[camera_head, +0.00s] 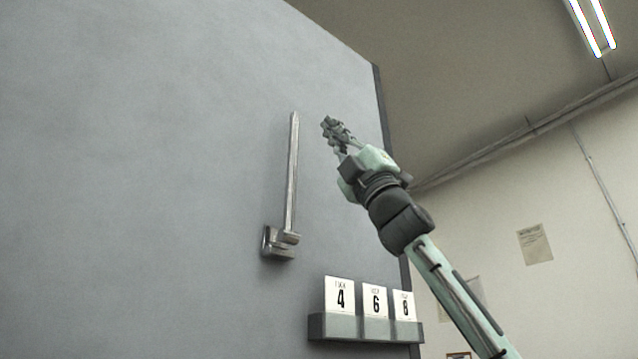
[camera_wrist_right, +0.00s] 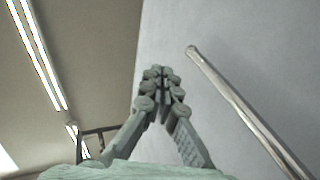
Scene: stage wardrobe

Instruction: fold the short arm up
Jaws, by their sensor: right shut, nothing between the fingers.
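The short arm (camera_head: 291,175) is a slim metal bar on the grey panel (camera_head: 150,150). In the head view it stands nearly upright, with its lower end at a small metal bracket (camera_head: 275,247). In the right wrist view the bar (camera_wrist_right: 245,108) runs slantwise at the right, its rounded end at the top. My right gripper (camera_head: 328,124) is beside the bar's upper end, to its right and apart from it. Its fingertips meet in the right wrist view (camera_wrist_right: 160,74) with nothing between them. My left gripper is not in view.
A small ledge (camera_head: 365,329) on the panel below the bar holds three number cards (camera_head: 374,300) reading 4, 6 and 8. The panel's right edge (camera_head: 383,110) is behind my right arm. Papers (camera_head: 535,244) hang on the far wall. The panel left of the bar is bare.

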